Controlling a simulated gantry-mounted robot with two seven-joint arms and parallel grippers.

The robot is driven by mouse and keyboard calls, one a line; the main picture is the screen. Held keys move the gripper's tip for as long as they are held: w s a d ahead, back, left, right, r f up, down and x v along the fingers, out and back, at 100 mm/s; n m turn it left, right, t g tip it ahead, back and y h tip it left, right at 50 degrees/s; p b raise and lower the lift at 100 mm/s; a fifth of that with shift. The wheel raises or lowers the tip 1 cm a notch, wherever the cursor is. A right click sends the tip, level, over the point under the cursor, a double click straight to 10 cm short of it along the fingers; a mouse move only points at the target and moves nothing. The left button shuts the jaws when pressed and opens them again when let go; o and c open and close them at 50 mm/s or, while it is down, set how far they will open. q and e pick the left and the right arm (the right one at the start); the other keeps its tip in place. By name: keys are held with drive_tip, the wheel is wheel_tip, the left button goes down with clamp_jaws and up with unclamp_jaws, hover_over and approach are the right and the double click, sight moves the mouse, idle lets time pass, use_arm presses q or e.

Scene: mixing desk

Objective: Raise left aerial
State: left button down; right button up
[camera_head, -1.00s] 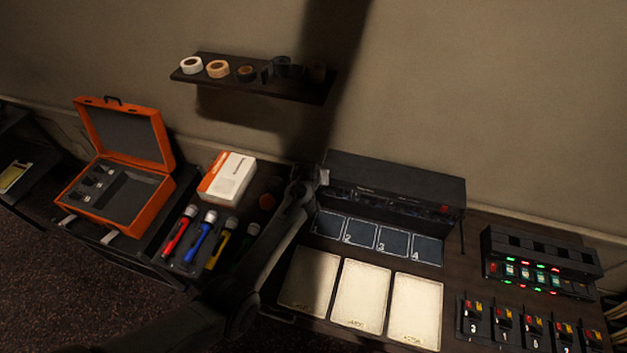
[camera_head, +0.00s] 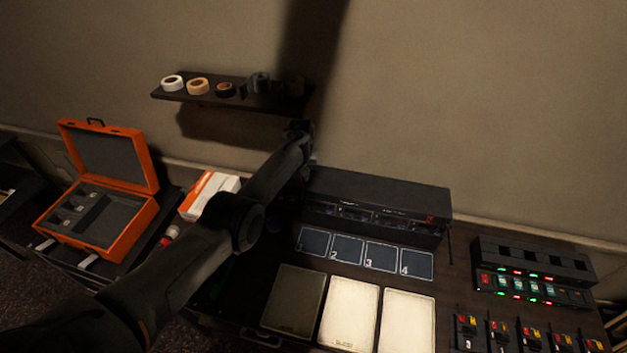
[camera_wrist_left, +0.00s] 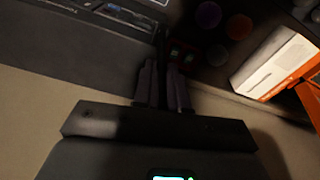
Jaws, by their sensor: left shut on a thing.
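The black receiver unit (camera_head: 385,195) stands at the back of the desk; its left end is beside my left arm. A thin dark aerial (camera_head: 450,243) hangs down at its right end. My left gripper (camera_head: 299,130) is above the unit's left end, in front of the wall. In the left wrist view its two fingers (camera_wrist_left: 164,84) are close together, shut on the thin dark left aerial (camera_wrist_left: 160,42), beside the unit (camera_wrist_left: 75,42). Most of this aerial is hidden by the fingers and dim light. My right gripper is out of view.
A shelf with tape rolls (camera_head: 230,88) is on the wall left of my gripper. A white and orange box (camera_head: 210,192) and an open orange case (camera_head: 105,190) are at the left. Numbered squares (camera_head: 365,252) and pale sheets (camera_head: 350,312) lie in front of the unit.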

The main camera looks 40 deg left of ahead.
use_arm(q)
drive_tip(key=shift+f, duration=0.1)
idle(0.3)
drive_tip(key=c, duration=1.2)
unclamp_jaws()
drive_tip(key=shift+o, duration=0.2)
drive_tip(key=r, duration=0.6)
drive_tip(key=r+p, duration=0.1)
drive_tip(key=r, duration=0.3)
drive_tip(key=shift+s+d, duration=0.2)
drive_tip(key=shift+s, duration=0.05)
drive_tip(key=shift+r, duration=0.45)
drive_tip(key=shift+s+d+f, duration=0.1)
